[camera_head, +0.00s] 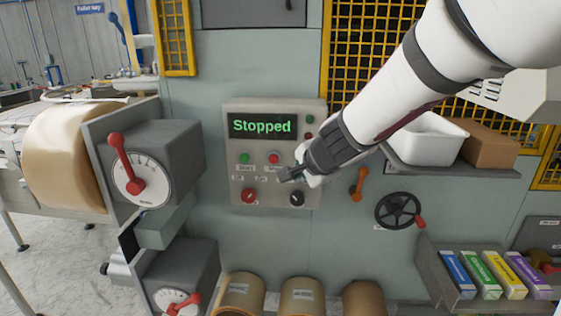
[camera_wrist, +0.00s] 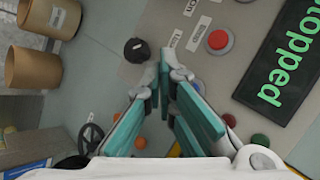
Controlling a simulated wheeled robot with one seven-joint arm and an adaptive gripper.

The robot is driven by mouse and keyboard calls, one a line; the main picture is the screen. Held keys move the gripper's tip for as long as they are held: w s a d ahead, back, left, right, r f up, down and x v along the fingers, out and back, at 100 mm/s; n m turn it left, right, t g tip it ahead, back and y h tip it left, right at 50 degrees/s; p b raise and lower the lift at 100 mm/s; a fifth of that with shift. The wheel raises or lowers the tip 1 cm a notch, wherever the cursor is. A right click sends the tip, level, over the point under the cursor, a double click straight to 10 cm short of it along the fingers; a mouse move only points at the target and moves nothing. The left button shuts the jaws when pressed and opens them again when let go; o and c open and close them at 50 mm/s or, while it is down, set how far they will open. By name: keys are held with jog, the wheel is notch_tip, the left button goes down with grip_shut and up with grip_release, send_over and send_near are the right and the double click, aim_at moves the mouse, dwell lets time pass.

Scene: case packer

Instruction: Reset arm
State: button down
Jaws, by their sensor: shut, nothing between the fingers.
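My gripper (camera_head: 291,174) is in front of the lower right of the control panel (camera_head: 235,190). It is shut and empty. In the wrist view the teal fingers of my gripper (camera_wrist: 164,75) meet at their tips, near the panel's black knob (camera_wrist: 137,50) and red button (camera_wrist: 218,40). The panel's screen (camera_head: 262,126) reads "Stopped" in green. A green button (camera_head: 244,158), a red button (camera_head: 274,158), a red knob (camera_head: 249,196) and a black knob (camera_head: 297,198) sit below the screen. My arm and gripper hide the panel's right part. I cannot tell whether the fingertips touch the panel.
A grey box with a red lever (camera_head: 125,160) stands left of the panel. An orange lever (camera_head: 358,186) and a black handwheel (camera_head: 397,211) are at right. A white bin (camera_head: 432,140) sits on a shelf. Yellow mesh guards (camera_head: 175,35) stand above.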

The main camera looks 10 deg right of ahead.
jog(key=s+a+r+n+g+y, duration=0.1)
jog(key=s+a+r+n, duration=0.1)
jog(key=s+r+n, duration=0.3)
jog(key=s+a+r+n+y, duration=0.1)
jog(key=s+a+n+y, duration=0.15)
jog(key=s, duration=0.35)
jog(key=s+d+f+n+g+h, duration=0.1)
jog(key=s+d+n+h, duration=0.1)
jog(key=s, duration=0.7)
jog(key=s+d+f+n+g+h, duration=0.1)
jog(key=s+d+n+g+h, duration=0.1)
jog(key=s+n, duration=0.3)
jog(key=s+d, duration=0.1)
jog(key=s, duration=0.3)
jog(key=shift+s+d+f, duration=0.25)
jog(key=shift+s+d, duration=0.1)
